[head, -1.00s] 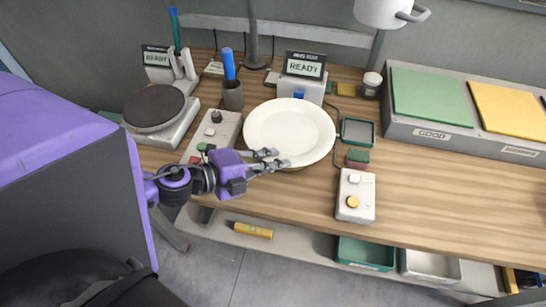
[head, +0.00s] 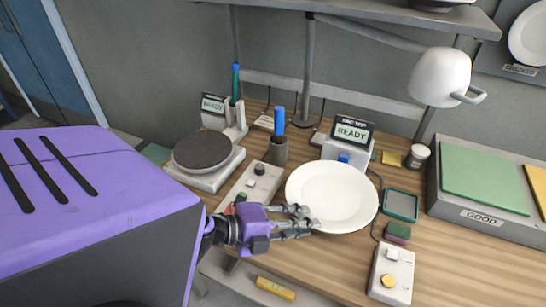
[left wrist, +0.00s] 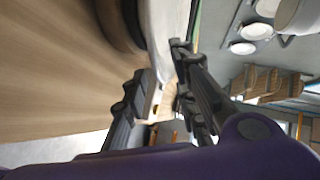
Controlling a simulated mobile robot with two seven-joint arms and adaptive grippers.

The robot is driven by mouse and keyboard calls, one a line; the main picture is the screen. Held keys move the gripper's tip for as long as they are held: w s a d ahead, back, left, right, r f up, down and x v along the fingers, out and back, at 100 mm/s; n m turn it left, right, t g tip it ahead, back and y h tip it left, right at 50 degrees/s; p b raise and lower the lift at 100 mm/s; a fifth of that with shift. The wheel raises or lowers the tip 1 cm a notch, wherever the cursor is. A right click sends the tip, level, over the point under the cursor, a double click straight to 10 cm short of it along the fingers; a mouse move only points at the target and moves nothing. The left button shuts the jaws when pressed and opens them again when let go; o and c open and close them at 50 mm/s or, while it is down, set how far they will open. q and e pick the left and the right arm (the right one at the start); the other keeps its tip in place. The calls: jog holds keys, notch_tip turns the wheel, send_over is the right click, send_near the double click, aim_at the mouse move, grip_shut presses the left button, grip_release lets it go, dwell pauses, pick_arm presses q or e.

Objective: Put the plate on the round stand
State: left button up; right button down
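A round stand with a dark disc top (head: 203,150) on a grey base is to the left of the plate, empty. My left gripper (head: 308,220) is at the plate's front-left rim. Its fingers (left wrist: 163,72) are apart, one on each side of the rim; firm contact is not clear. My right gripper is not in view.
A green tray (head: 401,205), a sponge (head: 398,232) and a button box (head: 391,273) are to the right. A lamp (head: 440,75) hangs above at the right.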

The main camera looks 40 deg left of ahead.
pick_arm(q)
jog(key=v, duration=0.9)
jog(key=shift+s, duration=0.15)
jog(key=shift+a, duration=0.1)
